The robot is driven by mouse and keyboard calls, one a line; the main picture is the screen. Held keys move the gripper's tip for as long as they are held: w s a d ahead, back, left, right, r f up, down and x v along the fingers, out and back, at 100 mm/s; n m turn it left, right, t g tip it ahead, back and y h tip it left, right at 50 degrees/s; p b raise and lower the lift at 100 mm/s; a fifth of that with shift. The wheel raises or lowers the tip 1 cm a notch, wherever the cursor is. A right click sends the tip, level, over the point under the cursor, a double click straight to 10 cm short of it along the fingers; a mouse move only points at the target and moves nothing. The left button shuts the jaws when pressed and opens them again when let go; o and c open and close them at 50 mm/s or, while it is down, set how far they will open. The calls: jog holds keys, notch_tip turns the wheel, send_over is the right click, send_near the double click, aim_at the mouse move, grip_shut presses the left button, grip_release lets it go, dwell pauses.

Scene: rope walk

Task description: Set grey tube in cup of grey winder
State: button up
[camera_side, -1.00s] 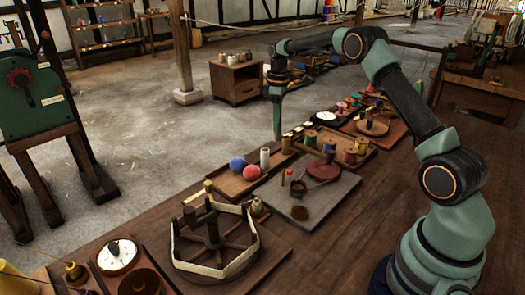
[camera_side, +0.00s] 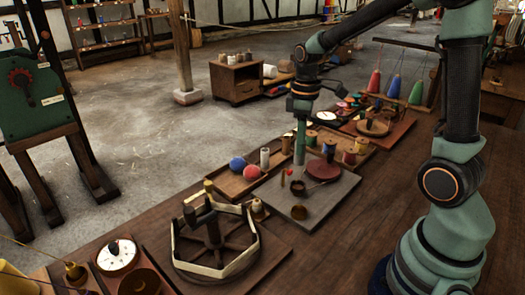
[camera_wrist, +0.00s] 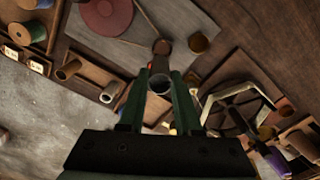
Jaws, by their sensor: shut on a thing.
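My gripper (camera_wrist: 161,82) is shut on the grey tube (camera_wrist: 160,84), whose round open end shows between my fingertips in the wrist view. In the side view the tube (camera_side: 300,155) hangs upright over the far part of a grey board (camera_side: 330,203). The board carries a dark red disc (camera_side: 318,170) and two small brown round cups, one nearer the middle (camera_side: 297,188) and one nearer the front (camera_side: 299,212). They also show in the wrist view, just beyond my fingertips (camera_wrist: 161,47) and to their right (camera_wrist: 198,42). I cannot tell which cup belongs to the grey winder.
A tray with a blue ball (camera_side: 237,165), a red ball (camera_side: 251,172) and a pale cylinder (camera_side: 264,158) adjoins the board on the left. A reel frame (camera_side: 215,250) stands in front. Trays of spools (camera_side: 349,156) lie behind. The right tabletop is bare.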

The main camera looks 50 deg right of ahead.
aim_at(300, 164)
jog(key=shift+s+a+f, duration=0.1)
jog(key=shift+s+f, duration=0.15)
jog(key=shift+f, duration=2.6)
jog(key=shift+f, duration=0.2)
jog(key=shift+f, duration=0.8)
jog(key=shift+f, duration=0.15)
jog(key=o, duration=1.5)
jog(key=shift+c, duration=0.2)
